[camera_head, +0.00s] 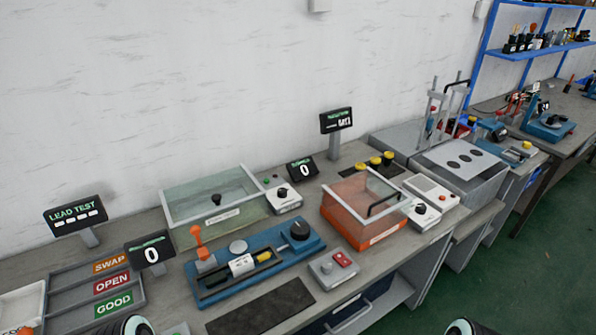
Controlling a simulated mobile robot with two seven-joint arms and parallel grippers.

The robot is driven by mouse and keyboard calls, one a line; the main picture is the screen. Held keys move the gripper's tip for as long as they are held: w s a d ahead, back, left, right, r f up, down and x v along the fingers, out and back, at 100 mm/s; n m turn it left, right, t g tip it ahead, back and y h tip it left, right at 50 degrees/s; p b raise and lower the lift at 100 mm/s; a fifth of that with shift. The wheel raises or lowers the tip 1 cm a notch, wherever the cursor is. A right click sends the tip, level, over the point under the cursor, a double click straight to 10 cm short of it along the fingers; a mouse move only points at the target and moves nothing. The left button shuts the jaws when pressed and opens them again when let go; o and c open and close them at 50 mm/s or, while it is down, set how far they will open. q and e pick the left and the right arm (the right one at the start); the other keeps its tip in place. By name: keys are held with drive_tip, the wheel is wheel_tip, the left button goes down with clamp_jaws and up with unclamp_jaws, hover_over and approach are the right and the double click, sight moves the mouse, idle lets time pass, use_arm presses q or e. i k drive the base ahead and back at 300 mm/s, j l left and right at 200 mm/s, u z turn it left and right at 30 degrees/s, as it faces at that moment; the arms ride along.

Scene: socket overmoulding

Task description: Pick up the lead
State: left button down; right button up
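No lead can be made out for certain. A white tray (38,288) at the left edge holds something orange (20,322), cut off by the frame and too small to identify. A blue test fixture (287,262) in the middle of the bench carries a white block (241,265), a small yellow and black piece (264,256) and an orange lever (197,236). Only rounded ends of my two arms show at the bottom edge, left and right of centre. Neither gripper's fingers are in view.
A sorting tray (140,292) marked SWAP, OPEN and GOOD lies at left below display screens. A dark mat (262,312) lies bare at the front. A glass-lidded box (180,219), an orange box (340,228) and a red-button box (325,281) crowd the bench.

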sight(238, 267)
drive_tip(key=u, duration=0.4)
drive_tip(key=l+u, duration=0.1)
drive_tip(key=u, duration=1.1)
drive_tip(key=k+u, duration=0.1)
drive_tip(key=u, duration=0.3)
drive_tip(key=k+l, duration=0.3)
drive_tip(key=k, duration=0.15)
drive_tip(key=k+l+u, duration=0.1)
drive_tip(key=k+l, duration=0.15)
drive_tip(key=k, duration=0.2)
drive_tip(key=i+l, duration=0.1)
drive_tip(key=i, duration=0.75)
